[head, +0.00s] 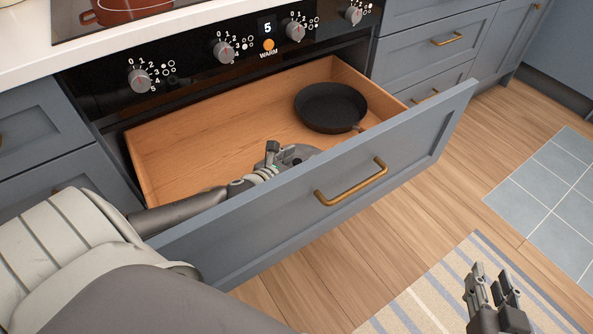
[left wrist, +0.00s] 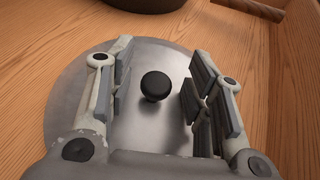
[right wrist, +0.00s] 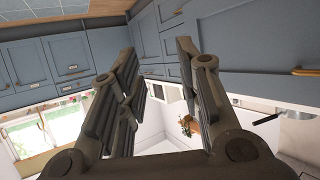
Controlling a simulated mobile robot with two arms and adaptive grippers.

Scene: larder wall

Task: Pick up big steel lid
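The big steel lid (left wrist: 75,95) is a round grey metal disc with a black knob (left wrist: 156,86). It lies flat in the wooden drawer in the left wrist view. In the head view a grey sliver of the lid (head: 304,151) shows by my left gripper (head: 277,155), mostly hidden by the gripper and drawer front. In the left wrist view my left gripper (left wrist: 155,92) is open, with its fingers either side of the knob and gaps on both sides. My right gripper (head: 496,285) is apart from the drawer, over the rug. In the right wrist view its fingers (right wrist: 160,70) are apart and empty.
A black pan (head: 331,107) lies in the drawer behind the lid. The open drawer's blue front (head: 290,225) with a brass handle (head: 351,182) stands between the drawer and the floor. The oven panel (head: 200,70) is above. The drawer's left part is bare.

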